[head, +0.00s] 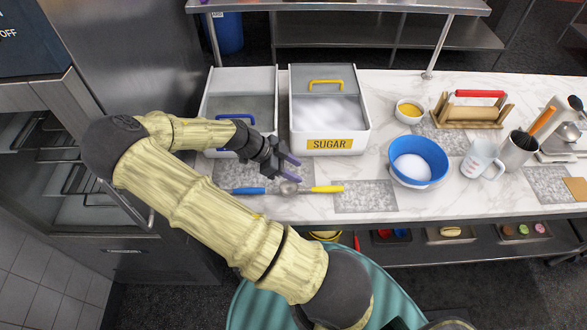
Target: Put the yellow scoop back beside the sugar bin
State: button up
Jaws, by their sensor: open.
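The yellow scoop lies on the marble counter in front of the sugar bin, with its yellow handle (327,189) pointing right and its metal bowl (289,188) to the left. The sugar bin (350,143) is white with a yellow "SUGAR" label and a yellow lid handle. White contents show through its top. My gripper (292,167) is open with nothing between its purple fingertips. It is just left of the sugar bin's front corner, and in the picture just above the scoop's bowl. Its height above the counter is hard to tell.
A blue-handled tool (248,191) lies left of the scoop. A second bin (208,104) with a blue handle stands left, partly hidden by my arm. A blue bowl (433,150), a measuring jug (480,158) and a utensil holder (517,153) stand right. A patterned counter patch (364,196) is clear.

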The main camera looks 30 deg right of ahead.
jog(key=shift+s, duration=0.2)
jog(key=shift+s+a+n, duration=0.1)
jog(key=shift+a+n, duration=0.1)
jog(key=shift+n, duration=0.1)
jog(key=s+a+r+n+t+y, duration=0.2)
jog(key=a+r+n, duration=0.5)
jog(key=n, duration=0.5)
jog(key=s+a+r+n+t+y, duration=0.3)
jog(key=a+r+n+t+y, duration=0.2)
jog(key=n, duration=0.6)
notch_tip(320, 180, up, 3)
jog(key=shift+s+a+f+n+y, duration=0.2)
jog(key=shift+s+a+n+y, duration=0.15)
jog(key=shift+a, duration=0.9)
jog(key=shift+w, duration=0.1)
